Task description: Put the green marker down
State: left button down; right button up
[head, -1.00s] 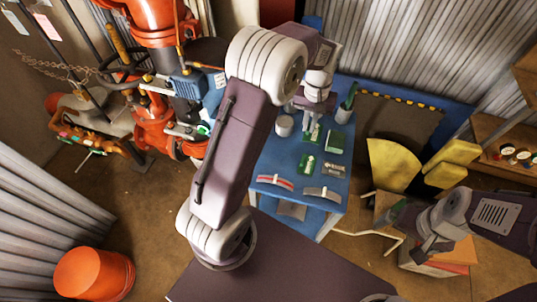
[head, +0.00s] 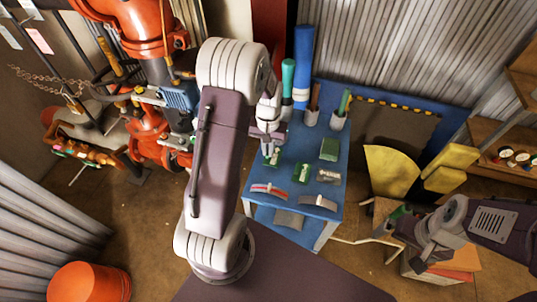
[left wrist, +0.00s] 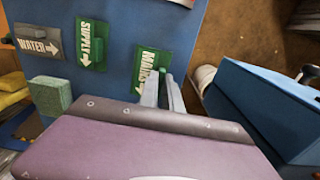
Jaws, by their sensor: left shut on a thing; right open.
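The green marker (left wrist: 150,66) has white lettering that seems to read MAINS and an arrow. In the left wrist view my left gripper (left wrist: 166,88) is shut on its edge. In the head view the left gripper (head: 268,146) is over the left side of the blue table (head: 335,152), with the green marker (head: 271,158) below it. I cannot tell whether the marker touches the table top. A second green marker reading SUPPLY (left wrist: 92,46) lies beside it, apart. A grey WATER marker (left wrist: 38,42) lies further left. My right gripper (head: 422,246) is open, away from the table.
A green block (left wrist: 50,95) lies on the table. Cups (head: 311,117) and tall blue and green rolls (head: 303,62) stand at its back. Curved red and grey pieces (head: 268,190) lie at the front edge.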

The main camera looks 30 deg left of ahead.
pick_arm(q)
notch_tip(320, 180, down, 3)
jog(key=shift+r, duration=0.1)
jog(key=shift+w, duration=0.1)
jog(key=shift+f, duration=0.25)
jog(key=c, duration=1.5)
grip_release()
jog(key=shift+c, duration=0.2)
notch_tip(320, 180, up, 12)
jog(key=p, duration=0.1)
jog(key=s+d+f+m+t, duration=0.1)
jog(key=s+d+f+m, duration=0.1)
jog(key=s+d, duration=0.7)
jog(key=s, duration=0.3)
jog(key=shift+s+f, duration=0.15)
